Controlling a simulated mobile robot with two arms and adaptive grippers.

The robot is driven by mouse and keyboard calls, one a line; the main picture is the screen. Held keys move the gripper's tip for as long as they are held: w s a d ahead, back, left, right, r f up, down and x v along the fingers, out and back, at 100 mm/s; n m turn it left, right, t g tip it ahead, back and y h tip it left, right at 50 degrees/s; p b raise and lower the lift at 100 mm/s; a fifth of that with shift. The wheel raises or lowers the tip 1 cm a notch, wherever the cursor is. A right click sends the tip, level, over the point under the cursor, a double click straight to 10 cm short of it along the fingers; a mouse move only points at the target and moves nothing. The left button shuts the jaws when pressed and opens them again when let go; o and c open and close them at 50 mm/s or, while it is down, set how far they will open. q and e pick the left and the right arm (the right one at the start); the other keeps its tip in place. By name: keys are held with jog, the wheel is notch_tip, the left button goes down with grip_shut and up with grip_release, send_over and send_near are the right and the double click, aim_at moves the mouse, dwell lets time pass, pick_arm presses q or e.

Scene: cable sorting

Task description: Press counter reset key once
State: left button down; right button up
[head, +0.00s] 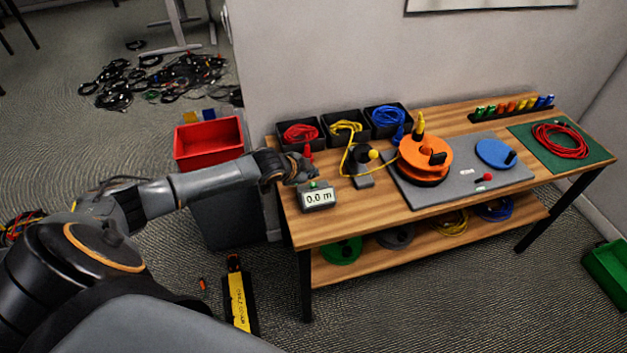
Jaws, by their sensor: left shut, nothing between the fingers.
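The counter (318,198) is a small dark box near the left end of the wooden table. Its display reads "0.0 m". A small green key (312,185) shows on its top edge. My left gripper (304,172) reaches in from the left, just behind and above the counter. It is shut and empty, with its fingertips close to the key; I cannot tell whether they touch it. My right gripper is not in view.
On the table (385,208), black bins of red, yellow and blue cable stand behind. An orange reel (426,154) sits on a grey plate to the right. A red bin (208,142) stands left of the table. Loose cables lie on the floor behind.

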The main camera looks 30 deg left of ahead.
aim_at(312, 186)
pick_arm(q)
jog(key=shift+r+p, duration=1.15)
jog(key=shift+r, duration=0.4)
jog(key=shift+f, duration=0.1)
